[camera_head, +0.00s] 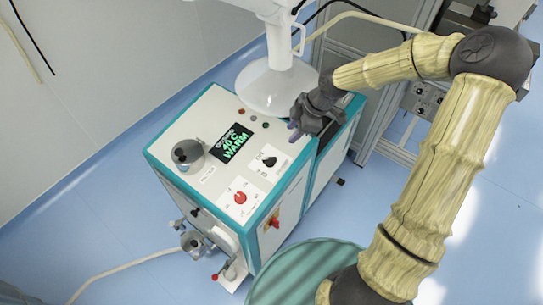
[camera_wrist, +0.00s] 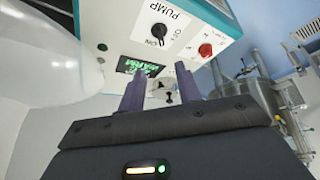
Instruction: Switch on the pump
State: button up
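The pump switch is a black rotary knob (camera_head: 268,161) on the white top panel of a teal-edged machine (camera_head: 190,118). In the wrist view the knob (camera_wrist: 159,31) sits below the word PUMP, with ON and OFF marks beside it. I cannot tell for sure which mark it points to. My gripper (camera_head: 295,131) is above the panel's right edge, up and to the right of the knob in the head view. In the wrist view its two purple fingers (camera_wrist: 159,70) are apart with nothing between them. They are not touching the knob.
A display (camera_head: 233,143) reads 40°C WARM. A red button (camera_head: 240,197) and a metal pot (camera_head: 187,155) are on the same panel. A white funnel-shaped vessel (camera_head: 269,88) stands close beside my gripper. A red-and-yellow switch (camera_head: 273,221) is on the machine's side.

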aim_at(270, 158)
jog(key=p+x, duration=0.2)
jog(key=x, duration=1.5)
jog(key=shift+p, duration=0.4)
grip_shut()
